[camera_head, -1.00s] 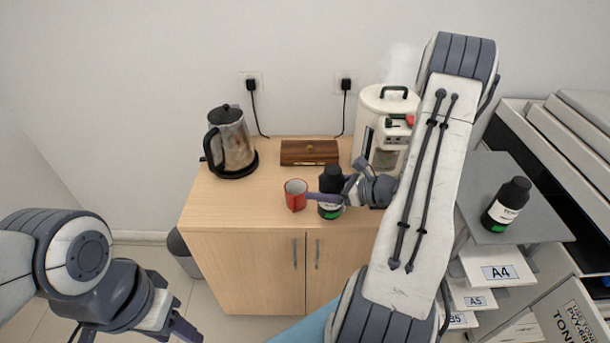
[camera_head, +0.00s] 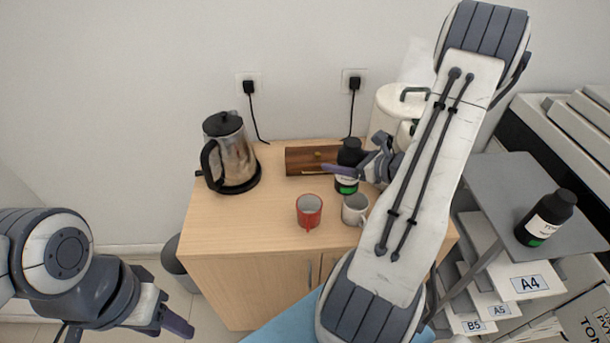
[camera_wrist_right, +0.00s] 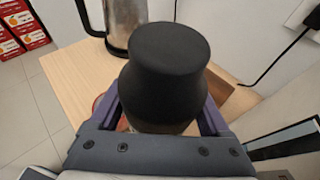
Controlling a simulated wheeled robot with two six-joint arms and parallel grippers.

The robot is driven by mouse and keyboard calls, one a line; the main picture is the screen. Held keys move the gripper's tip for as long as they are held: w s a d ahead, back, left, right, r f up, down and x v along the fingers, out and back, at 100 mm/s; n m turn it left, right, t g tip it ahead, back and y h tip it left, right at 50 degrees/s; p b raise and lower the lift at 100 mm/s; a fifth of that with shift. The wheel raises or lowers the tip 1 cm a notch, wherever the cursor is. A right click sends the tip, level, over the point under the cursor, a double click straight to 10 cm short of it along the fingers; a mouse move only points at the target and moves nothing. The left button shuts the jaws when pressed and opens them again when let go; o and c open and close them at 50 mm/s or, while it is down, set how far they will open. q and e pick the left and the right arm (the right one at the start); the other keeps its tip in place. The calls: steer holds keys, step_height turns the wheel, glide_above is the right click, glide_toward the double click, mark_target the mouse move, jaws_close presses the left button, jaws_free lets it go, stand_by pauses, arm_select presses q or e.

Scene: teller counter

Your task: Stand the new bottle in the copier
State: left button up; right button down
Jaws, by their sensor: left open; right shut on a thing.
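A black bottle (camera_head: 350,152) with a white and green label is upright in my right gripper (camera_head: 350,170), which is shut on it above the wooden cabinet. Its black cap (camera_wrist_right: 168,65) fills the middle of the right wrist view. A second black bottle (camera_head: 549,217) with a white and green label stands on the grey shelf top (camera_head: 488,180) at the right. The copier (camera_head: 540,140) is at the right edge, only partly in view. I cannot tell its bottle slot. My left gripper (camera_head: 170,322) is open and empty at the lower left, off the cabinet.
The cabinet top (camera_head: 235,225) holds a kettle (camera_head: 230,155), a wooden box (camera_head: 305,160), a red mug (camera_head: 309,209), a grey mug (camera_head: 354,208) and a white dispenser (camera_head: 392,105). Paper trays marked A4 (camera_head: 528,282), A5 and B5 sit under the grey shelf.

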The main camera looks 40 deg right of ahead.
steer(key=w+a+f+p, duration=0.1)
steer(key=w+f, duration=0.2)
steer(key=w+a+f+p, duration=0.1)
steer(key=w+a+f, duration=0.1)
steer(key=w+f, duration=0.2)
steer(key=w+a+f+p, duration=0.1)
steer(key=w+a+f, duration=0.1)
steer(key=w+f, duration=0.1)
steer(key=shift+w+a+f, duration=0.15)
steer(key=shift+w+a, duration=0.05)
steer(key=shift+w, duration=0.1)
steer(key=shift+f, duration=0.3)
steer(key=shift+f, duration=0.1)
jaws_free()
